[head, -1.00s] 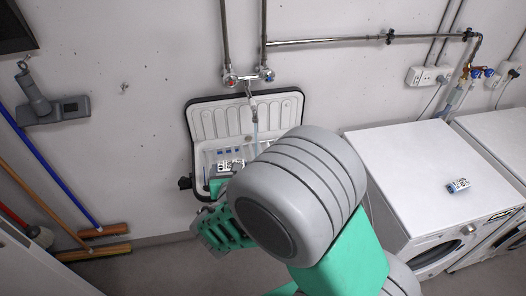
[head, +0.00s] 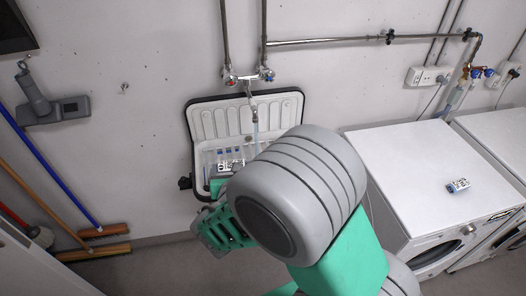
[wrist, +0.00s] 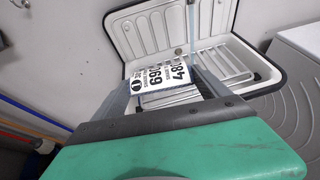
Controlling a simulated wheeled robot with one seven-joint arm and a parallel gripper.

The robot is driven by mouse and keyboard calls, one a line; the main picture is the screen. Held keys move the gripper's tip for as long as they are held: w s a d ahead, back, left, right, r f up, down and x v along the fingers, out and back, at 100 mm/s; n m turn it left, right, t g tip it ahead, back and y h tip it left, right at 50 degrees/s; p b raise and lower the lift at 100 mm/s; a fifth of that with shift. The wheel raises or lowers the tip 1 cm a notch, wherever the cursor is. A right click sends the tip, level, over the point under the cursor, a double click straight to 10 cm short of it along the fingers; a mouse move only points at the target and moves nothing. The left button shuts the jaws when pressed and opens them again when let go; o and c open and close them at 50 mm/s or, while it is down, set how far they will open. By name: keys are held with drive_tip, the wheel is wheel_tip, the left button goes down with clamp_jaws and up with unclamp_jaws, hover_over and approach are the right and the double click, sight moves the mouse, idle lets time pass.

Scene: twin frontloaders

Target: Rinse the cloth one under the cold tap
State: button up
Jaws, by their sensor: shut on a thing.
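The white cloth with bold black print and a "1" in a black disc (wrist: 160,76) is between my gripper's fingers in the wrist view. It also shows in the head view (head: 231,166), partly behind my arm. My gripper (wrist: 165,80) is shut on it, over the front of the white sink (head: 292,106). The tap (head: 249,90) is on the wall above, with a red-marked knob on the left and a blue-marked knob (head: 268,75) on the right. A pale bluish stream (wrist: 191,28) comes down from the spout. I cannot tell whether it meets the cloth.
A white front-loading washer (head: 420,165) stands right of the sink, with a small white-and-blue box (head: 458,186) on top. A second machine (head: 500,140) is beyond it. Brooms (head: 95,251) lean at the left. My arm hides the sink's lower right.

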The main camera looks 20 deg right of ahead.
drive_tip(key=shift+w+a, duration=0.1)
drive_tip(key=shift+a, duration=0.25)
drive_tip(key=shift+d, duration=0.2)
drive_tip(key=shift+d, duration=0.25)
drive_tip(key=shift+a, duration=0.2)
drive_tip(key=shift+a, duration=0.25)
drive_tip(key=shift+d, duration=0.25)
drive_tip(key=shift+d, duration=0.2)
drive_tip(key=shift+a, duration=0.15)
